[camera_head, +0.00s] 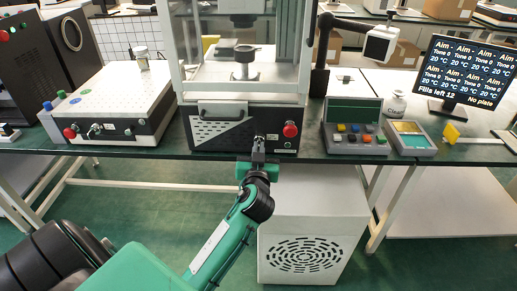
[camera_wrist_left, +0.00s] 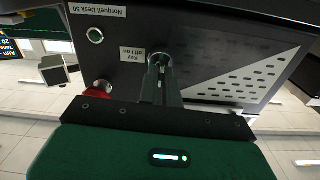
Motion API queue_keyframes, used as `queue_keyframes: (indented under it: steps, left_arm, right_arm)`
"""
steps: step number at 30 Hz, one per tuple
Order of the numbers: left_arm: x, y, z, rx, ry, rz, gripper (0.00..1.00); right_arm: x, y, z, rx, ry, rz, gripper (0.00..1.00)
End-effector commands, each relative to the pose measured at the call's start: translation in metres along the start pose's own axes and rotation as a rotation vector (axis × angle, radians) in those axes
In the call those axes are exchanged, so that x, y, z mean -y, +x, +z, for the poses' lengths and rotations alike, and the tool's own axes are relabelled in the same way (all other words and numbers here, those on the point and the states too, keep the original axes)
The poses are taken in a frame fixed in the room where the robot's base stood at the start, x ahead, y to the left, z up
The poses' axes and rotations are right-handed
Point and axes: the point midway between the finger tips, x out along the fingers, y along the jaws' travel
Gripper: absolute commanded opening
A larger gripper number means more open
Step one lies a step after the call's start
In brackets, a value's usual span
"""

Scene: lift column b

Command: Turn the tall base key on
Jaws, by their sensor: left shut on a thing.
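The tall base (camera_head: 222,130) is the dark front panel under the glazed machine at the centre of the head view. Its key (camera_wrist_left: 159,60) sits in the panel beside a label reading "Key off / on", upside down in the left wrist view. My left gripper (camera_head: 258,146) reaches up to the panel from below. In the left wrist view my left gripper (camera_wrist_left: 168,80) has its fingers shut on the key, and they hide most of it. I cannot tell which way the key is turned. My right gripper is not in view.
A red button (camera_head: 290,130) is right of the key, also visible in the left wrist view (camera_wrist_left: 98,89). A round button (camera_wrist_left: 95,35) is near the "Norquell Desk 50" label. A white box (camera_head: 110,105) stands left, a keypad unit (camera_head: 340,112) right. A white cabinet (camera_head: 312,205) stands below.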

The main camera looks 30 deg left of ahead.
Motion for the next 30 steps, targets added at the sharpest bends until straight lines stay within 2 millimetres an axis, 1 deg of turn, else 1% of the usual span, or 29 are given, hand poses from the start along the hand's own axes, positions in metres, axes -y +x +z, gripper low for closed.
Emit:
queue_keyframes:
  steps: [1,3,14,24,30]
  left_arm:
    - [0.000,0.000,-0.001,0.002,0.025,-0.001,0.00]
    - [0.000,0.000,-0.002,0.002,0.069,-0.002,0.00]
    - [-0.001,0.000,-0.003,0.002,0.390,0.000,0.00]
    - [-0.002,0.000,-0.003,0.001,0.697,0.000,0.00]
    - [-0.002,0.000,-0.002,0.000,0.839,0.001,0.00]
  right_arm:
    - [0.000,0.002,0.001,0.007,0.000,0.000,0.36]
    - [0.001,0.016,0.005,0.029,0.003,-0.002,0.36]
    - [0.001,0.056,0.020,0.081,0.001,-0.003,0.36]
    - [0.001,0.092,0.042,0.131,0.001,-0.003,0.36]
    - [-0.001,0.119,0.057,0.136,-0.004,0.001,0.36]
